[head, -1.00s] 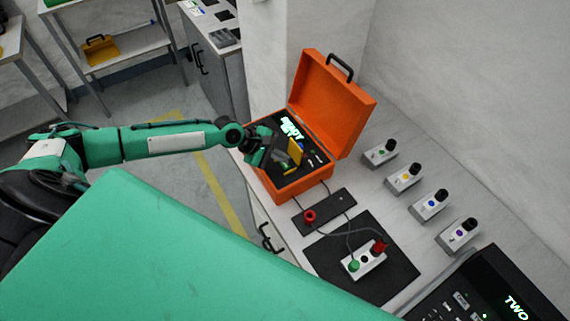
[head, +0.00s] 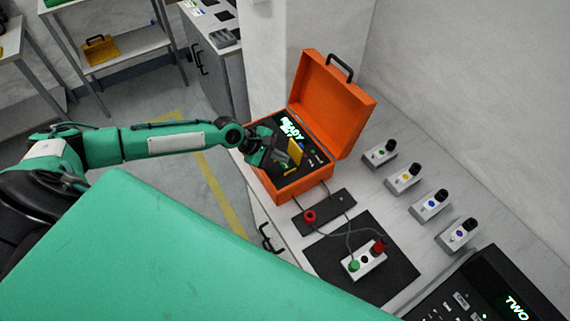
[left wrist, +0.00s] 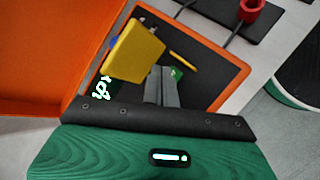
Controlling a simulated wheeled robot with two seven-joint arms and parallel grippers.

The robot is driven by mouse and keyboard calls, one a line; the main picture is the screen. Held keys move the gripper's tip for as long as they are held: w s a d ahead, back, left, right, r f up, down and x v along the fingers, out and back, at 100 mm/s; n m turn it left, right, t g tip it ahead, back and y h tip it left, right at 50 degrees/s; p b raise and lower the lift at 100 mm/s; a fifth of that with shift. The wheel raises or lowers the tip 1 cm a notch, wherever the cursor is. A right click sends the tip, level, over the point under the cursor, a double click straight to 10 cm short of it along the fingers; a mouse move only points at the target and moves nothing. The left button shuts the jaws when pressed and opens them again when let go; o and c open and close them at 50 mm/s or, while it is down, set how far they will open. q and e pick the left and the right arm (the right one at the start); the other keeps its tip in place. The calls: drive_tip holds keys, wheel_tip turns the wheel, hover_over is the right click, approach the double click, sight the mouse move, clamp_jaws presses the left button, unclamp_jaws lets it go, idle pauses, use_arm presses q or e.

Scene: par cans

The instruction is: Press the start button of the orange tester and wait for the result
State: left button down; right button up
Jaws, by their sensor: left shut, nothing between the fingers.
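The orange tester (head: 283,192) is an open case on the counter with its lid raised. Its display (head: 292,129) on the dark panel shows glowing text that reads READY, partly covered below. A yellow block (head: 295,151) stands on the panel. My left gripper (head: 283,160) is over the panel, shut and empty. In the left wrist view its fingers (left wrist: 161,88) point at the panel, with the tips close beside a green button (left wrist: 177,73); I cannot tell whether they touch it. My right gripper is not in view.
A grey box (head: 365,262) with green and red plugs lies on a black mat (head: 394,276), with cables running toward the tester. A red ring (head: 309,216) sits on a dark plate. Several small grey boxes with black knobs line the wall. A dark console (head: 490,285) reads TWO.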

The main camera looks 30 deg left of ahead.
sight(281, 165)
use_arm(q)
drive_tip(key=shift+f, duration=0.2)
idle(0.5)
drive_tip(key=shift+f, duration=0.25)
drive_tip(key=shift+f, duration=0.35)
idle(0.5)
idle(0.4)
drive_tip(key=shift+r+p, duration=0.8)
drive_tip(key=shift+p, duration=0.2)
drive_tip(key=shift+r, duration=0.1)
wheel_tip(281, 165, up, 5)
drive_tip(key=p, duration=0.5)
drive_tip(key=shift+p, duration=0.3)
